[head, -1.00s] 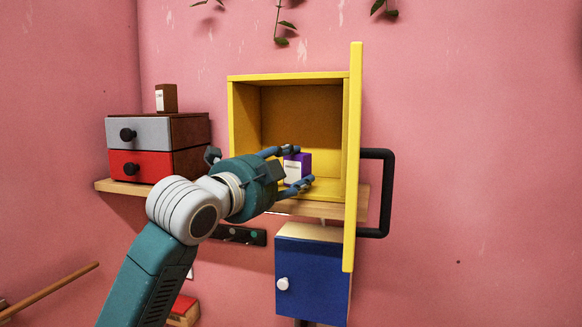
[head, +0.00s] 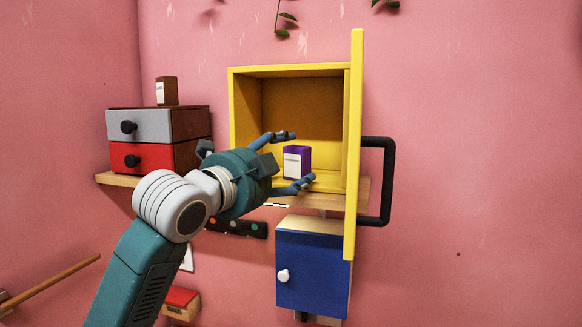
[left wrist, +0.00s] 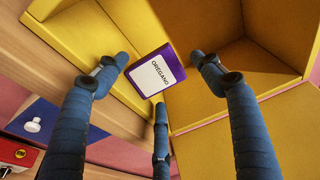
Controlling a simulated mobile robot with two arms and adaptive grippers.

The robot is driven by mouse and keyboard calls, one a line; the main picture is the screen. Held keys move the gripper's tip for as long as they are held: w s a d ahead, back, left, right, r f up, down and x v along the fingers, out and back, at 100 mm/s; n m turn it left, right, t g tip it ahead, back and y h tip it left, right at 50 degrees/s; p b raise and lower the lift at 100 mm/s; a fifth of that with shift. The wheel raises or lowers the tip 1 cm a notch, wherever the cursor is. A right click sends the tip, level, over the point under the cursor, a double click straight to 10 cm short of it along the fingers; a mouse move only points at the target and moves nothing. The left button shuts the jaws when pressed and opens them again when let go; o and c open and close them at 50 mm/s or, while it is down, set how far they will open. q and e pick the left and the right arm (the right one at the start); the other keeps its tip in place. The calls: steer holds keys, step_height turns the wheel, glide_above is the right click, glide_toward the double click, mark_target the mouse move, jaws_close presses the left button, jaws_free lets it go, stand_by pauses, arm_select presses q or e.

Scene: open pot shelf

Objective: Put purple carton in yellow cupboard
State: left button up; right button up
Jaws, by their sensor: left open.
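The purple carton (head: 297,162) with a white label stands upright inside the yellow cupboard (head: 240,125), near its front opening. In the left wrist view the carton (left wrist: 156,72) shows its label reading "OREGANO", and yellow cupboard walls (left wrist: 205,25) surround it. The cupboard door (head: 354,140) stands wide open on the right. My left gripper (head: 289,162) is open, its fingers spread above and below the carton in the head view. The wrist view shows gaps between the fingers and the carton. My right gripper is not in view.
A black handle (head: 388,180) sticks out from the open door. A blue cabinet (head: 312,268) hangs below. To the left, a wooden shelf (head: 115,179) holds a grey-and-red drawer unit (head: 140,143) with a brown carton (head: 166,91) on top.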

arm_select(q)
steer(key=b+v, duration=0.3)
steer(key=v, duration=0.7)
steer(key=shift+s+a+f, duration=0.1)
steer(key=shift+a+f, duration=0.05)
